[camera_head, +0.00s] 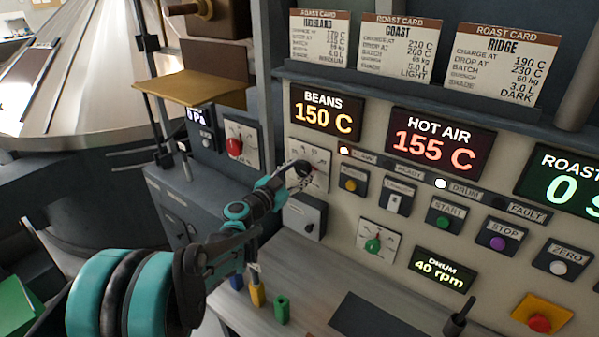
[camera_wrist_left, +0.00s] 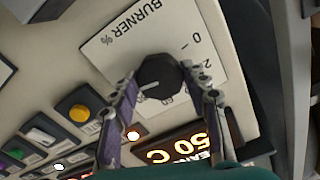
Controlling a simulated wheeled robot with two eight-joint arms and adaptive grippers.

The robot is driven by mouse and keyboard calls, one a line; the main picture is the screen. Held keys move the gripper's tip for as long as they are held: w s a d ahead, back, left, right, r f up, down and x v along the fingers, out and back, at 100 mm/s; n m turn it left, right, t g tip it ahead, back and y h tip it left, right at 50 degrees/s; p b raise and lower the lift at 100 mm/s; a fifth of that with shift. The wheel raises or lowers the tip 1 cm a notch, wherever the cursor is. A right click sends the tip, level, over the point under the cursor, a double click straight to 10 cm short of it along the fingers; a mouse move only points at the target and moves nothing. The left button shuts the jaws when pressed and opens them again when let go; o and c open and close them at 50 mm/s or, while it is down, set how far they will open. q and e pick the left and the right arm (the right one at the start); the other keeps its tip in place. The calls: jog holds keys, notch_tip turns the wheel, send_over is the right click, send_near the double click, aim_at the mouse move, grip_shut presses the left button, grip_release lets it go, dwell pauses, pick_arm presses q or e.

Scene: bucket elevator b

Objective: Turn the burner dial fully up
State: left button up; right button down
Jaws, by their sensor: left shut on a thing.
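The burner dial is a dark, faceted knob on a white plate marked "BURNER %", and it shows in the left wrist view (camera_wrist_left: 160,72). A light pointer line on the knob points to the left of that picture. In the head view the dial (camera_head: 303,167) sits left of the hot air display, partly hidden by my gripper. My left gripper (camera_head: 293,173) is shut on the dial, with one finger on each side of the knob in the left wrist view (camera_wrist_left: 158,80). My right gripper is not in view.
The panel holds displays for beans (camera_head: 323,109) at 150 C and hot air (camera_head: 437,141) at 155 C. A yellow button (camera_head: 350,185) and a green dial (camera_head: 373,245) are close by. Small coloured pieces (camera_head: 281,309) stand on the counter below. A brown tray (camera_head: 190,88) juts out at upper left.

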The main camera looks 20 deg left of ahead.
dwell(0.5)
pick_arm(q)
jog(key=o, duration=1.2)
jog(key=shift+c, duration=0.2)
jog(key=v, duration=1.2)
